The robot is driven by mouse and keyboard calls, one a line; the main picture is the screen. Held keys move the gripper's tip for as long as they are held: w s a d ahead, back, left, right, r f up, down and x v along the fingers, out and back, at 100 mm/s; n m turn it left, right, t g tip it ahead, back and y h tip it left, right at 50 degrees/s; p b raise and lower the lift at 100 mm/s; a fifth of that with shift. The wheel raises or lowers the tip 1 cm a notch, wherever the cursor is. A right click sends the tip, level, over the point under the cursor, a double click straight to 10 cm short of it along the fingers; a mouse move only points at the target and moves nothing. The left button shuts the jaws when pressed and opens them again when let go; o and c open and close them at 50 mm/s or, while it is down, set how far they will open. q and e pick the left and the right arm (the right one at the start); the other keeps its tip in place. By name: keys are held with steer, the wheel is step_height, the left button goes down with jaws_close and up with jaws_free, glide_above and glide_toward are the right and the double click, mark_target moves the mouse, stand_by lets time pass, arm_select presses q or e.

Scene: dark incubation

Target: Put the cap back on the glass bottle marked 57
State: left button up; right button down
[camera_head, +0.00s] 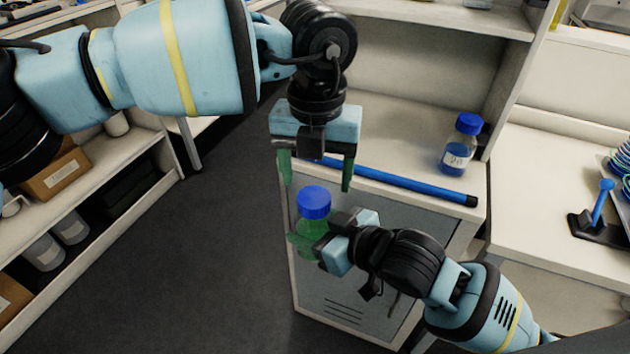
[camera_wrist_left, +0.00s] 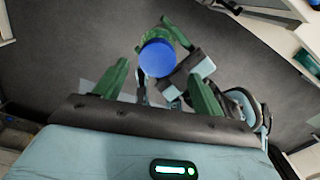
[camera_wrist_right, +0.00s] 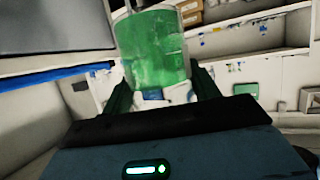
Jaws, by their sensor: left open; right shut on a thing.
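A glass bottle (camera_head: 309,228) with green contents is held upright in my right gripper (camera_head: 308,246). A blue cap (camera_head: 314,202) sits on the bottle's top; whether it is screwed tight I cannot tell. No number on this bottle can be read. In the right wrist view the green bottle (camera_wrist_right: 152,48) fills the space between the fingers. My left gripper (camera_head: 316,181) is open, pointing down just above the cap, with one finger to each side. In the left wrist view the cap (camera_wrist_left: 158,58) lies beyond the open fingers, with nothing between them.
Another blue-capped bottle (camera_head: 460,145), its label seeming to read 20, stands on the shelf at right. A blue rod (camera_head: 410,185) lies along the front of the bench top. A grey cabinet (camera_head: 375,285) stands behind my right gripper. The floor to the left is clear.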

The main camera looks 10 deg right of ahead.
mark_target(314, 196)
arm_select(q)
steer(key=shift+w+a, duration=0.1)
steer(key=shift+c, duration=0.4)
step_height(314, 196, up, 3)
steer(key=shift+r+n, duration=0.15)
steer(key=shift+n, duration=0.85)
steer(key=shift+f, duration=4.05)
